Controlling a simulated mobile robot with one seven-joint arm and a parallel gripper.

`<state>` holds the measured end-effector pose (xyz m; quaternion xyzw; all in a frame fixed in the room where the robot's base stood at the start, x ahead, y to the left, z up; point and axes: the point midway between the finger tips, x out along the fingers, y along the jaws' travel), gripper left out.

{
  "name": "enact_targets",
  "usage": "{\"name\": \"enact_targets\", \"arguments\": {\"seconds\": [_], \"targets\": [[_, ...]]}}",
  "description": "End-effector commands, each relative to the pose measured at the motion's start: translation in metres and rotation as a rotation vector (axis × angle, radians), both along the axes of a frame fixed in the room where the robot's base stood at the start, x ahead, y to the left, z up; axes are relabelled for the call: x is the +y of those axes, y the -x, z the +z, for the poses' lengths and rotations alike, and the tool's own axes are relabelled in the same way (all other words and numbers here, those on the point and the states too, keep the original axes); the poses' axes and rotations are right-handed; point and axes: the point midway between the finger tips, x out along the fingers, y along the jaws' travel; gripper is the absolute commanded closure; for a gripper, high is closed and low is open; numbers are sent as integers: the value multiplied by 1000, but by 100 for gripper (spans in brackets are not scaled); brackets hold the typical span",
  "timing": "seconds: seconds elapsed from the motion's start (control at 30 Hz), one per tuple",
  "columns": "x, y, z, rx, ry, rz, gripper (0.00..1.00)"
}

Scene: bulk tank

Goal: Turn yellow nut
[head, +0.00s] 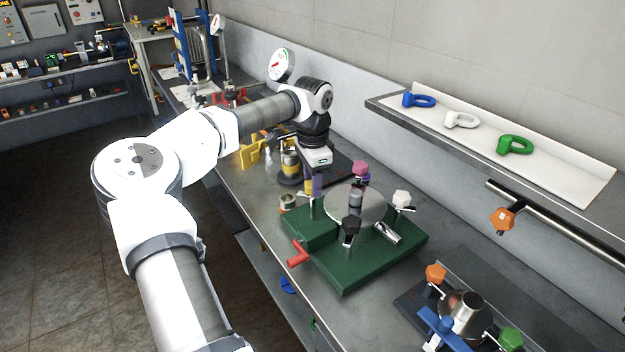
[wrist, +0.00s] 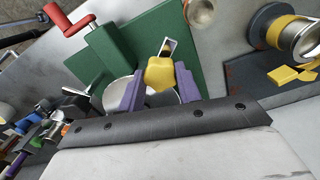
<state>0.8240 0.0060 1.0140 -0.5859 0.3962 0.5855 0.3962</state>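The yellow nut (wrist: 160,74) is a lobed knob on a clamp of the green fixture (wrist: 152,33). My gripper (wrist: 160,80) has purple fingers, one on each side of the nut in the wrist view. The fingers look very close to its sides, but I cannot tell whether they press on it. The fixture (head: 345,277) also carries a pink nut (head: 360,168), a white nut (head: 402,198) and a black nut (head: 351,224).
A red handle (head: 299,254) sticks out of the fixture's front left side. A yellow-banded cylinder (head: 290,163) stands behind my gripper. A second fixture with orange nut (head: 436,272) and green nut (head: 510,339) is at the front right. A shelf (head: 560,170) overhangs the bench.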

Motion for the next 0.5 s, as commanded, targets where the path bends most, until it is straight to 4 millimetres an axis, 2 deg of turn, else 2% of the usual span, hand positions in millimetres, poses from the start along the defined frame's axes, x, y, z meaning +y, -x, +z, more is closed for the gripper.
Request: {"name": "enact_targets", "arguments": {"seconds": [0.03, 0.17, 0.5], "targets": [[0, 0, 0, 0, 0, 0, 74], [0, 0, 0, 0, 0, 0, 89], [0, 0, 0, 0, 0, -54, 89]]}}
